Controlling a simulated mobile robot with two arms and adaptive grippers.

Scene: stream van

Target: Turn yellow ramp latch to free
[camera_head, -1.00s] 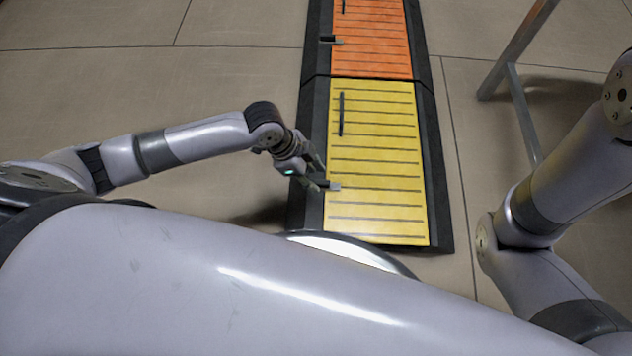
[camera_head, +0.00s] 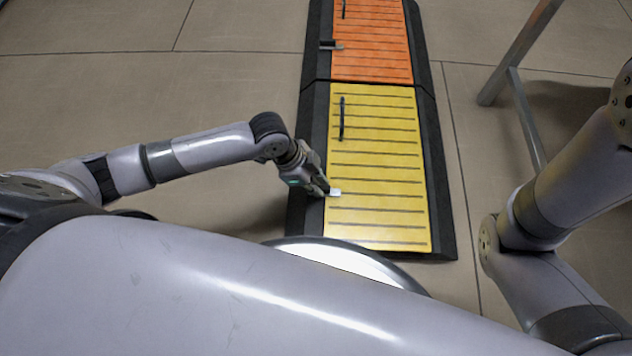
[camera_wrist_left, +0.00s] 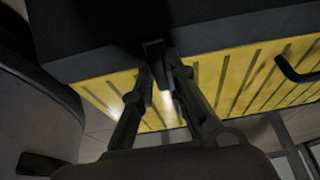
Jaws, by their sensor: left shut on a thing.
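The yellow ramp (camera_head: 375,165) lies on the floor in the middle of the head view, with a black border. Its latch (camera_head: 334,192) is at the left edge of the yellow panel, near the front; only its pale tip shows past the fingers. My left gripper (camera_head: 324,190) is at the latch, shut on it. In the left wrist view the fingers (camera_wrist_left: 160,85) close on the dark latch piece (camera_wrist_left: 154,52) beside the yellow panel (camera_wrist_left: 235,85). My right arm is at the right, but its gripper is out of view.
A black handle (camera_head: 342,118) stands on the yellow panel beyond the latch. An orange ramp (camera_head: 372,45) with its own latch (camera_head: 330,44) adjoins at the far end. A grey metal frame (camera_head: 515,75) stands to the right. Floor to the left is clear.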

